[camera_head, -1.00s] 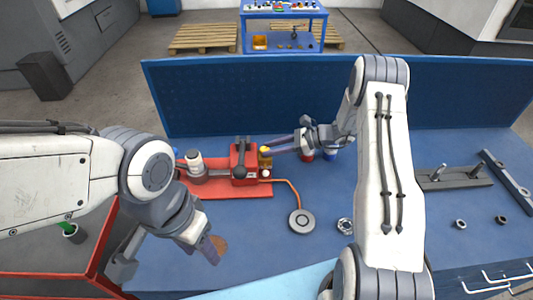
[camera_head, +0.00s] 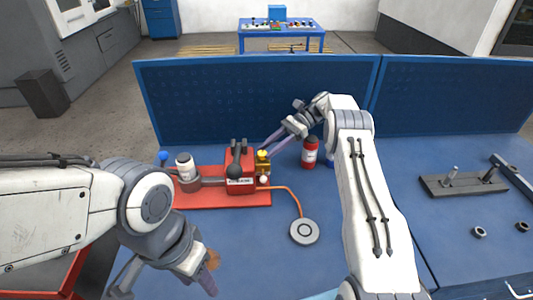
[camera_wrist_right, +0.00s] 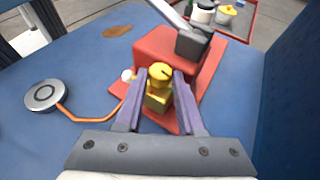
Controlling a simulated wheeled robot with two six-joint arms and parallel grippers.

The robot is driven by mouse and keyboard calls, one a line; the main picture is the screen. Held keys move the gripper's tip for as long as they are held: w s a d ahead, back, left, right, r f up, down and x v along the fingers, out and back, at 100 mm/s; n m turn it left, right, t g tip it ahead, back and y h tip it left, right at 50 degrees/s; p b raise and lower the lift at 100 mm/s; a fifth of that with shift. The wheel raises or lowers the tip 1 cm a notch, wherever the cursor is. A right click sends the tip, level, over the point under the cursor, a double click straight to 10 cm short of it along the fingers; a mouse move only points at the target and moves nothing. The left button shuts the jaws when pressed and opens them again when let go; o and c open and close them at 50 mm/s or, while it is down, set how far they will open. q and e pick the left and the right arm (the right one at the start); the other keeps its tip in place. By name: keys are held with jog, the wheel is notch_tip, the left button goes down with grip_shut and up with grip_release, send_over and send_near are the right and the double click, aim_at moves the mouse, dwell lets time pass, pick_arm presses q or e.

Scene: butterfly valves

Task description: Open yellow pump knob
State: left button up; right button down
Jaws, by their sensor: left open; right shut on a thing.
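The yellow pump knob (camera_head: 262,154) sits on a brass-coloured block at the right side of the red pump (camera_head: 240,172) on the blue workbench. In the right wrist view the yellow knob (camera_wrist_right: 160,72) stands between the two purple fingers of my right gripper (camera_wrist_right: 161,80), which is shut on it. In the head view my right gripper (camera_head: 268,148) reaches the knob from the right. My left gripper (camera_head: 212,272) is open and empty, low over the bench at the front left, away from the pump.
An orange hose runs from the pump to a round grey disc (camera_head: 304,231). A red bottle (camera_head: 309,152) stands right of the pump, near my right gripper. A white-and-grey cylinder (camera_head: 186,168) is at the pump's left. A dark fixture (camera_head: 465,183) lies at the right. The blue back panel (camera_head: 250,100) rises behind.

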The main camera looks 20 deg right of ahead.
jog(key=shift+w+r, duration=0.1)
jog(key=shift+w, duration=0.1)
dwell(0.5)
jog(key=c, duration=0.5)
grip_release()
jog(key=shift+n+g, duration=0.3)
